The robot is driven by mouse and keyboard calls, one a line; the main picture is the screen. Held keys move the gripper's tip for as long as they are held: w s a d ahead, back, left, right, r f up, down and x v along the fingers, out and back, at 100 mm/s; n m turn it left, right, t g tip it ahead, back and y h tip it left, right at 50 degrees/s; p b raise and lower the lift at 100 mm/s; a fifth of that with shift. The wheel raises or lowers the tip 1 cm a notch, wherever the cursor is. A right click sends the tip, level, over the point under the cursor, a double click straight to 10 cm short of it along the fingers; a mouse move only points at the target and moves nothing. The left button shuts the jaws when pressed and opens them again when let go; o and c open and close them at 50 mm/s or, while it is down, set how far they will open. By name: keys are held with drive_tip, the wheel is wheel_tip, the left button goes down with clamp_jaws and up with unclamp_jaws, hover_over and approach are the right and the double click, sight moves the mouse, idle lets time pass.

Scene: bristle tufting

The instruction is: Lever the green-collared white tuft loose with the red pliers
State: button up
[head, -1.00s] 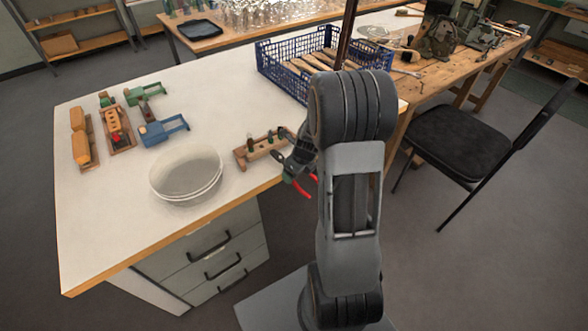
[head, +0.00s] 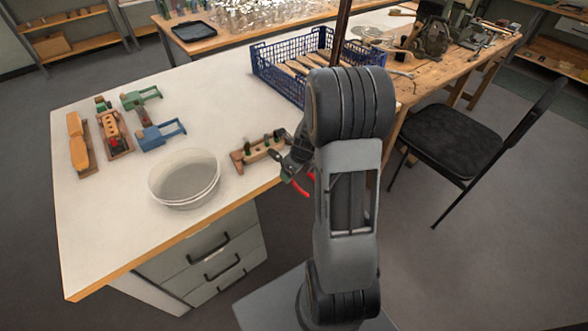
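A small wooden block (head: 238,162) with several upright dark and green pieces in it stands near the front right edge of the white table. The pieces are too small to tell which is the green-collared white tuft. My gripper (head: 284,164) is at the right end of the block, just over the table edge, partly hidden behind my arm. The red pliers (head: 299,188) are in my gripper; their red handles stick out below it, past the table edge. Their jaws cannot be made out, nor whether they touch a tuft.
A white bowl (head: 183,178) stands left of the block. A blue crate (head: 272,73) with wooden pieces stands behind. Blue (head: 160,134) and green (head: 140,97) clamp-like tools and wooden brushes (head: 79,145) lie at the far left. A black chair (head: 450,140) stands right. The middle table is clear.

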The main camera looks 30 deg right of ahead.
drive_tip(key=shift+r+p, duration=1.7)
drive_tip(key=shift+r, duration=0.15)
drive_tip(key=shift+f, duration=0.1)
